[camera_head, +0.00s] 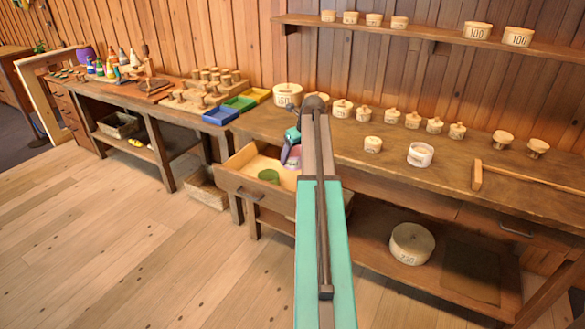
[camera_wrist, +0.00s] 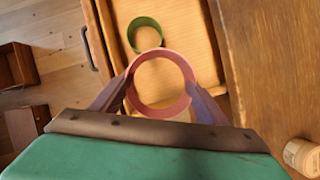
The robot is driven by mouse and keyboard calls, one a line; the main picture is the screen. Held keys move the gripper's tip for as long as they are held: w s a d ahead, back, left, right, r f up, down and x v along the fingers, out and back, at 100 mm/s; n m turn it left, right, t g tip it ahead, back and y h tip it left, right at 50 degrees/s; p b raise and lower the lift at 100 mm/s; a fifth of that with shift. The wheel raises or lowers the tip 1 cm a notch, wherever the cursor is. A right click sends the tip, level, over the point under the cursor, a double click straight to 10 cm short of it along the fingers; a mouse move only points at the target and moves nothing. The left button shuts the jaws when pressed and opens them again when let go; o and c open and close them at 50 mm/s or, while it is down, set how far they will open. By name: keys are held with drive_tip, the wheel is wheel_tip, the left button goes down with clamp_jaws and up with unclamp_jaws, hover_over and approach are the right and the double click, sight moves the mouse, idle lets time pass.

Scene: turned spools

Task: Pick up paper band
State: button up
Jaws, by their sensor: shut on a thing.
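A pink paper band (camera_wrist: 160,110), an open ring, is between the two fingers of my gripper (camera_wrist: 160,88) in the wrist view. My gripper is shut on it, with one finger at each side of the ring. In the head view the pink band shows partly beside my arm, over the open drawer (camera_head: 240,189). A green band (camera_wrist: 134,32) lies on the drawer floor, just beyond the pink one; it also shows in the head view (camera_head: 268,176). Whether the pink band touches the drawer floor I cannot tell.
The drawer's front and side walls stand close around my gripper. The workbench top (camera_head: 440,170) carries several turned spools, a white-topped container (camera_head: 420,154) and a wooden T-shaped tool (camera_head: 477,175). Coloured trays (camera_head: 221,116) stand to the left. The floor in front is clear.

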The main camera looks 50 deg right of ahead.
drive_tip(key=shift+r, duration=0.9)
drive_tip(key=w+a+n, duration=0.2)
drive_tip(key=a, duration=0.2)
drive_tip(key=w+a+n+y, duration=0.1)
drive_tip(key=a, duration=0.3)
drive_tip(key=w+a+f+n+y, duration=0.1)
drive_tip(key=w+a+n, duration=0.1)
drive_tip(key=a, duration=0.2)
drive_tip(key=shift+w+a+f+n, duration=0.1)
drive_tip(key=shift+w+a+n, duration=0.2)
drive_tip(key=shift+a, duration=0.1)
drive_tip(key=a+n+g+y, duration=0.1)
drive_tip(key=a+n+g, duration=0.2)
drive_tip(key=a+n, duration=0.8)
drive_tip(key=s+a+f+n+g+y, duration=0.1)
drive_tip(key=a+n+g, duration=0.3)
drive_tip(key=a, duration=2.9)
drive_tip(key=n, duration=0.7)
drive_tip(key=shift+s+a, duration=0.15)
drive_tip(key=shift+a, duration=0.25)
